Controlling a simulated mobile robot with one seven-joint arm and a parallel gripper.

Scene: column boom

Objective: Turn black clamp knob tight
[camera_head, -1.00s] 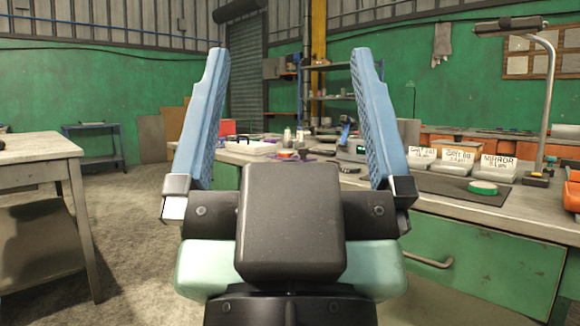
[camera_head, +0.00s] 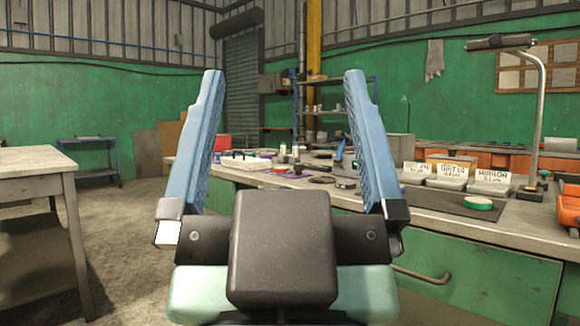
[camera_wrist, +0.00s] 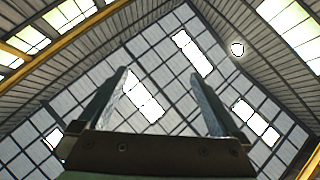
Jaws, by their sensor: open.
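My gripper (camera_head: 283,76) is in the middle of the head view. Its two blue fingers point up and stand wide apart with nothing between them. The wrist view also shows my open gripper (camera_wrist: 158,72), with only the roof behind its fingers. I cannot make out a black clamp knob in either view. Small dark items lie on the workbench (camera_head: 480,216) beyond the gripper, too small to tell apart. My right finger hides part of the bench.
A pale table (camera_head: 33,160) stands at the left. A curved lamp (camera_head: 541,100) rises at the bench's right, near a green tape roll (camera_head: 478,203) on a dark mat. Labelled bins (camera_head: 490,182) stand behind it. The floor between table and bench is clear.

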